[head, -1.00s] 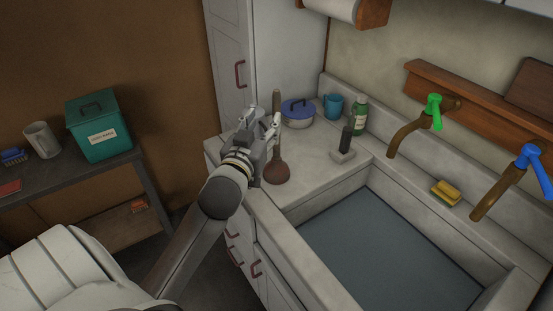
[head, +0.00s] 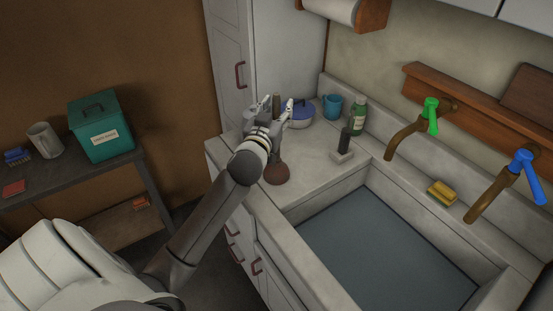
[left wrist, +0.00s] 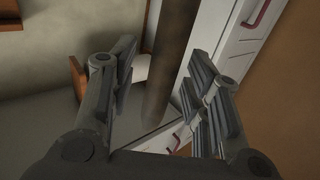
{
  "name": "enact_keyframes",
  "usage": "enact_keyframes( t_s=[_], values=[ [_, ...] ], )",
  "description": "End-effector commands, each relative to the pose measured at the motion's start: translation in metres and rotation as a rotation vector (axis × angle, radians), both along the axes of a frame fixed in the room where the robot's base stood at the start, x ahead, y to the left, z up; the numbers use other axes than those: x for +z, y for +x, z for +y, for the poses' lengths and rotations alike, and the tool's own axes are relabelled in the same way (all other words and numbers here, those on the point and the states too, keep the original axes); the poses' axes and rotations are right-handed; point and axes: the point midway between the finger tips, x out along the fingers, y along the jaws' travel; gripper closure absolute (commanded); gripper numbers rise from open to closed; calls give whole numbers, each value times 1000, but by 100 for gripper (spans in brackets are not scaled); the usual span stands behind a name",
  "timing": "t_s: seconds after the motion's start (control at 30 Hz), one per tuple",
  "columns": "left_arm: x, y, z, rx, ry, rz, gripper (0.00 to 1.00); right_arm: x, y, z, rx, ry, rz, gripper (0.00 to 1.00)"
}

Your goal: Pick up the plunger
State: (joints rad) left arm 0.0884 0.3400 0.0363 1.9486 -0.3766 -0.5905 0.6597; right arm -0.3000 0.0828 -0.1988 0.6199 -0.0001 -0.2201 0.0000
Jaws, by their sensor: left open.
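The plunger stands upright on the counter left of the sink. Its reddish-brown rubber cup (head: 277,174) shows in the head view below my left gripper, and the tip of its handle (head: 276,100) shows above it. My left gripper (head: 277,106) hides most of the handle. In the left wrist view the brown handle (left wrist: 171,60) runs between the spread fingers of my open left gripper (left wrist: 160,95), with a gap to the fingers on both sides. My right gripper is not in view.
The sink (head: 385,245) lies to the right. A tall white cabinet (head: 228,60) stands behind.

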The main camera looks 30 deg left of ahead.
Motion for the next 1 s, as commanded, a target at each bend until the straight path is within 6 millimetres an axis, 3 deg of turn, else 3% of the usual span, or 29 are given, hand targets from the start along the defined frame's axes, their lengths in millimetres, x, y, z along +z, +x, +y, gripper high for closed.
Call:
enact_keyframes(
  t_s=[0.17,0.5,1.0],
  values=[
    [0,0,0,0,0,0,57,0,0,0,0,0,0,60],
    [0,0,0,0,0,0,100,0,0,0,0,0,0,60],
    [10,0,0,-1,0,-6,100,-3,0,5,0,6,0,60]
  ],
)
